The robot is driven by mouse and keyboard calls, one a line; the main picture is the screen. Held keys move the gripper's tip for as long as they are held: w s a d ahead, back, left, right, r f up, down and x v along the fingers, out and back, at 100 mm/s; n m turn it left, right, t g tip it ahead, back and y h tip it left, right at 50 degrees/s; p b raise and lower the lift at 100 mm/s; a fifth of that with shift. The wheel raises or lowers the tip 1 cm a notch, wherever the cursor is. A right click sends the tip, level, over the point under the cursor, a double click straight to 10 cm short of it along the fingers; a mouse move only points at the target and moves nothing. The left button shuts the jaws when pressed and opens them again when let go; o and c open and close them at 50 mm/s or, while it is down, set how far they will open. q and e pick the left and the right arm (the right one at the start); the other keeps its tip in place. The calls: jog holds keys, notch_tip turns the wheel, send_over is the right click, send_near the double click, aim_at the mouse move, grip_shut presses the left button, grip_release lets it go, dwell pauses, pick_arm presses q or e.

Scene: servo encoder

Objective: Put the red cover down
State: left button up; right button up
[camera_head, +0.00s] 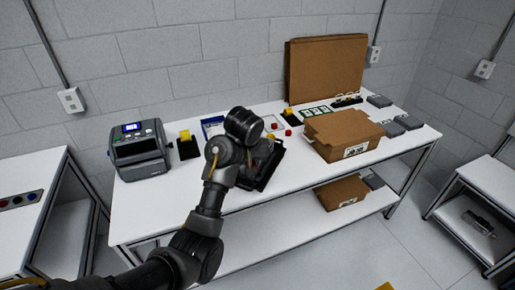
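Several small red pieces lie on the white table behind my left arm; one red piece (274,126) and another red piece (288,132) show clearly. They are too small to tell which is the red cover. My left gripper (262,168) is over the middle of the table, in front of these red pieces and apart from them in the picture. Its fingers are dark and partly hidden by my own wrist, so I cannot see whether they are open or hold anything. My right gripper is out of view.
The white table (300,178) holds a label printer (139,149) at left, a black-and-yellow holder (187,146), a blue-edged tray (211,126) and an open cardboard box (342,136) at right. Flat grey boxes (394,129) lie beyond it. Cardboard (326,70) stands at the back.

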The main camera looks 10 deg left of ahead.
pick_arm(q)
jog(key=s+a+f+b, duration=0.35)
jog(key=s+f, duration=0.35)
jog(key=f, duration=0.3)
jog(key=s+a+f+b, duration=0.3)
jog(key=s+f+b, duration=0.1)
jog(key=s+f, duration=0.4)
jog(key=s+a+f+b, duration=0.1)
jog(key=s+f+b, duration=0.1)
jog(key=s+f, duration=0.2)
jog(key=s+a+f+m+b, duration=0.1)
jog(key=s+f, duration=0.3)
jog(key=s, duration=0.5)
jog(key=shift+s+b, duration=0.15)
jog(key=shift+b, duration=0.35)
